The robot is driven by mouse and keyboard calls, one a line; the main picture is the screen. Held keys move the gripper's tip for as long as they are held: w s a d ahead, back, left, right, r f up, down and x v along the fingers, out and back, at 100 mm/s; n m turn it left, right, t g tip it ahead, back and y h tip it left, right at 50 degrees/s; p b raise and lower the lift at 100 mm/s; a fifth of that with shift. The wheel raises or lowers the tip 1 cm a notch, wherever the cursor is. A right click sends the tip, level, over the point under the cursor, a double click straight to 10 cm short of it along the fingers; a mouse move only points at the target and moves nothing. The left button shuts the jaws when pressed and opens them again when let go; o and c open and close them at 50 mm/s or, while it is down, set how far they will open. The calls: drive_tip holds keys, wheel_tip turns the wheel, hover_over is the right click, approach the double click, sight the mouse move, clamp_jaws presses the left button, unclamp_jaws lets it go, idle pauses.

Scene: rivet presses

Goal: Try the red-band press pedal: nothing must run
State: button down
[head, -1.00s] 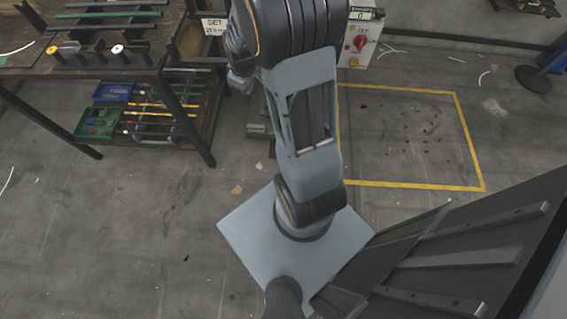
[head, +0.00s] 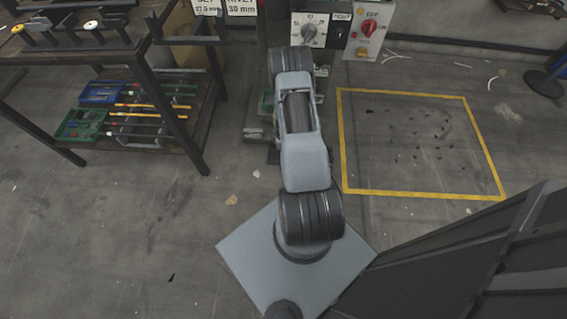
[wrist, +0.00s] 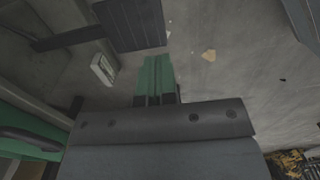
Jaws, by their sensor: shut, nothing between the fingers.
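The press stands behind my arm in the head view, its green-grey base (head: 258,120) partly hidden by the arm. A dark piece (head: 273,156) at the foot of the base may be its pedal. In the wrist view a dark ribbed plate (wrist: 130,22) near the top looks like the pedal, with a dark bar running left from it. My gripper (wrist: 156,62) shows as two green fingers, shut together and empty, their tips just below the plate in the picture; contact cannot be told. The head view hides the gripper behind the arm. No red band is clearly visible.
A workbench (head: 150,80) with bins stands left. A dark panel (head: 440,265) stands at front right.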

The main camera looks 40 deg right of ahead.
wheel_tip(320, 180, down, 14)
drive_tip(key=b, duration=0.5)
idle(0.3)
